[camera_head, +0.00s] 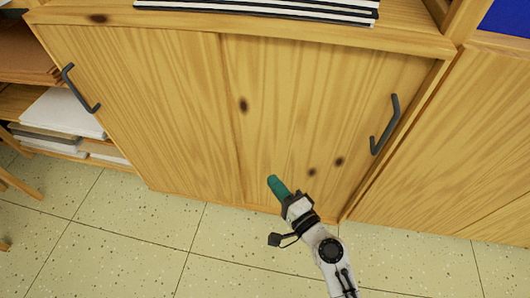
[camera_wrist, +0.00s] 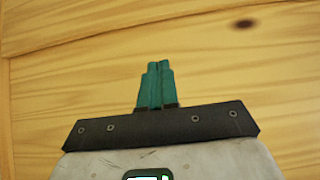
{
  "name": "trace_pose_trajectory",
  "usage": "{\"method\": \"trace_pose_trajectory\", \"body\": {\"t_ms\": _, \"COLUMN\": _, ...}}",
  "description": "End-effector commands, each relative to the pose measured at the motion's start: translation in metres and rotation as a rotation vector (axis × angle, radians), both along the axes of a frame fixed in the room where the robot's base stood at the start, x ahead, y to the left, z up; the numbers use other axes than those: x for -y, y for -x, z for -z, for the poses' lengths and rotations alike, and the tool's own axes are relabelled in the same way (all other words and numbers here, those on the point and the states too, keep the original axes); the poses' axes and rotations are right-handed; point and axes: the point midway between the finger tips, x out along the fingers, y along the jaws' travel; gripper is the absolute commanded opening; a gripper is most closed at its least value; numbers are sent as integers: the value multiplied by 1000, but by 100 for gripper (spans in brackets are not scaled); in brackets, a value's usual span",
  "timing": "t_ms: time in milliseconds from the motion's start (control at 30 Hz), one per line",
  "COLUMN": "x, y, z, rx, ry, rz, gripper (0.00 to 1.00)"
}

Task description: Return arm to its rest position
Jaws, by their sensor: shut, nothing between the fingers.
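My gripper (camera_head: 273,181) has teal fingers and sits at the end of my white and grey arm, low in front of a wooden cabinet in the head view. In the wrist view my gripper (camera_wrist: 158,64) has its two teal fingers pressed together, with nothing between them. The fingertips point toward the wood front of the cabinet (camera_head: 190,110). I cannot tell how small the gap to the wood is. The same wood surface (camera_wrist: 80,75) fills the background of the wrist view.
The cabinet has two doors with dark handles, a left handle (camera_head: 80,88) and a right handle (camera_head: 385,125). Striped items (camera_head: 270,8) lie on its top. A shelf with white stacks (camera_head: 62,112) stands at left. The speckled tile floor (camera_head: 140,235) is clear in front.

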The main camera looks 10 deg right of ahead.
Motion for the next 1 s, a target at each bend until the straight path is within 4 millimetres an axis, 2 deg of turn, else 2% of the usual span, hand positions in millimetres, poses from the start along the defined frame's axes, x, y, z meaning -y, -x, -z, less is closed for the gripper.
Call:
{"method": "trace_pose_trajectory", "body": {"t_ms": 267, "x": 0, "y": 1, "z": 0, "rx": 0, "ry": 3, "rz": -2, "gripper": 0}}
{"method": "trace_pose_trajectory", "body": {"t_ms": 333, "x": -1, "y": 7, "z": 1, "rx": 3, "ry": 51, "rz": -32, "gripper": 0}}
{"method": "trace_pose_trajectory", "body": {"t_ms": 467, "x": -2, "y": 31, "z": 11, "rx": -2, "ry": 260, "rz": -156, "gripper": 0}}
{"method": "trace_pose_trajectory", "body": {"t_ms": 567, "x": 9, "y": 62, "z": 28, "rx": -43, "ry": 500, "rz": -288, "gripper": 0}}
{"method": "trace_pose_trajectory", "body": {"t_ms": 667, "x": 33, "y": 99, "z": 48, "rx": -126, "ry": 743, "rz": -414, "gripper": 0}}
{"method": "trace_pose_trajectory", "body": {"t_ms": 800, "x": 84, "y": 153, "z": 68, "rx": -303, "ry": 1035, "rz": -560, "gripper": 0}}
{"method": "trace_pose_trajectory", "body": {"t_ms": 1000, "x": 153, "y": 221, "z": 68, "rx": -575, "ry": 1288, "rz": -685, "gripper": 0}}
